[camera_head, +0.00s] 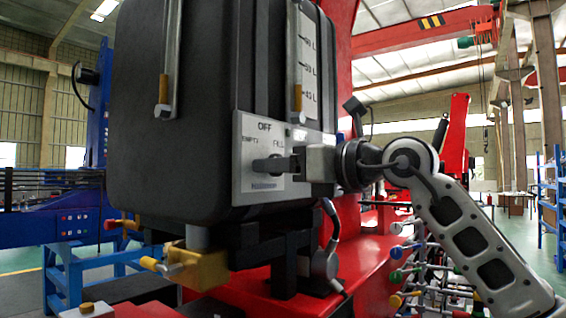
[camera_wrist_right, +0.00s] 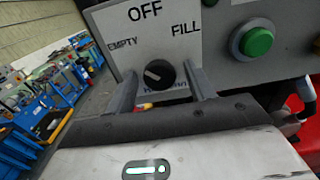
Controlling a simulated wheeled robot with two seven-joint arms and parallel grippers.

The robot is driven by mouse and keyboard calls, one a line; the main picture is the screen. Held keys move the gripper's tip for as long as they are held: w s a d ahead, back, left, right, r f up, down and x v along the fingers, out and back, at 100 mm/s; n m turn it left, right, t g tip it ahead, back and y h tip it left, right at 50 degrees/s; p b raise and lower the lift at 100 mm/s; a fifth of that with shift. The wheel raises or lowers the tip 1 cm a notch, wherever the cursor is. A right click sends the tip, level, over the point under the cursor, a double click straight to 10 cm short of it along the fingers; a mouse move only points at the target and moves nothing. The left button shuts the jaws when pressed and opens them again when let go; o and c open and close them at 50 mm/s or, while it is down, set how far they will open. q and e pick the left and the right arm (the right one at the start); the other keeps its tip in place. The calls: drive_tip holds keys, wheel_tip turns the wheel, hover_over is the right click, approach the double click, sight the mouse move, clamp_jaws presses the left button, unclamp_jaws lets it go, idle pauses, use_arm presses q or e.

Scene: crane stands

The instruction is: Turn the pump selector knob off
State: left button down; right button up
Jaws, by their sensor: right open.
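The pump selector knob (camera_wrist_right: 160,74) is a round black knob with a white pointer mark, on a light panel (camera_wrist_right: 125,28) labelled OFF, EMPTY and FILL. The mark appears to slant toward the upper left, on the EMPTY side. My right gripper (camera_wrist_right: 163,76) is open, with one finger on each side of the knob; I cannot tell whether either touches it. In the head view, my right gripper (camera_head: 270,165) reaches the panel (camera_head: 257,138) from the right, and its fingers largely hide the knob. My left gripper is not in view.
The panel is on the lower front of a large black tank (camera_head: 170,110). A green button (camera_wrist_right: 257,42) sits right of the panel. A yellow valve fitting (camera_head: 205,268) is below the tank. Coloured levers (camera_head: 398,275) stand at the lower right, near my right arm.

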drive_tip(key=c, duration=0.9)
drive_tip(key=shift+c, duration=0.2)
use_arm(q)
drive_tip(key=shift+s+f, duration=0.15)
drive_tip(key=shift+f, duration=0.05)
drive_tip(key=b, duration=0.1)
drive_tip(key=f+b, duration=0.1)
drive_tip(key=b, duration=0.1)
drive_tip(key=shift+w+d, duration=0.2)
use_arm(e)
drive_tip(key=m, duration=0.8)
drive_tip(key=shift+m, duration=0.3)
use_arm(q)
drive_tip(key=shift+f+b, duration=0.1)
drive_tip(key=shift+b, duration=0.2)
use_arm(e)
drive_tip(key=shift+r, duration=0.1)
